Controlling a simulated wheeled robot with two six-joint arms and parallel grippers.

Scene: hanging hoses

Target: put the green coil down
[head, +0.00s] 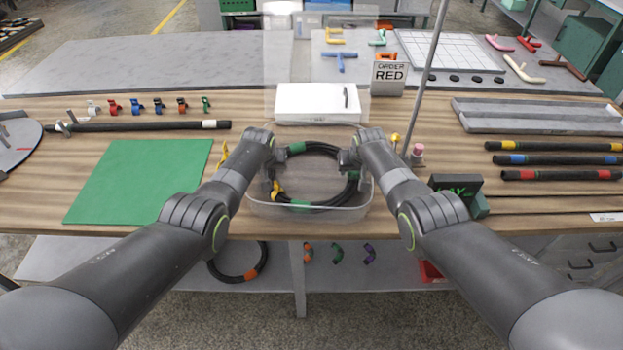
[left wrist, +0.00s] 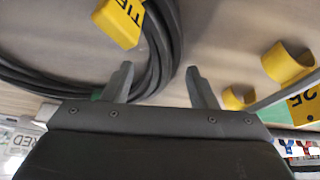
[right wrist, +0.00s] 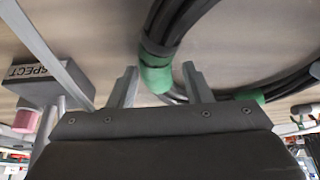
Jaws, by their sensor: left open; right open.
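The green coil (head: 318,207), a ring of black hose with green bands and a yellow tag, lies in a clear bin (head: 345,216). My left gripper (head: 272,160) is open at the coil's left side. In the left wrist view the black hose (left wrist: 157,50) passes between its spread fingers, beside the yellow tag (left wrist: 117,20). My right gripper (head: 348,162) is open at the coil's right side. In the right wrist view a green band (right wrist: 155,75) sits between its spread fingers. Whether any finger touches the hose is not clear.
A green mat (head: 140,180) lies left of the bin. A white box (head: 318,103) and a sign reading ORDER RED (head: 387,78) stand behind it. A thin upright pole (head: 428,75) and a dark sign block (head: 455,184) stand to the right. Another coil (head: 240,276) with an orange band hangs below the table's front edge.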

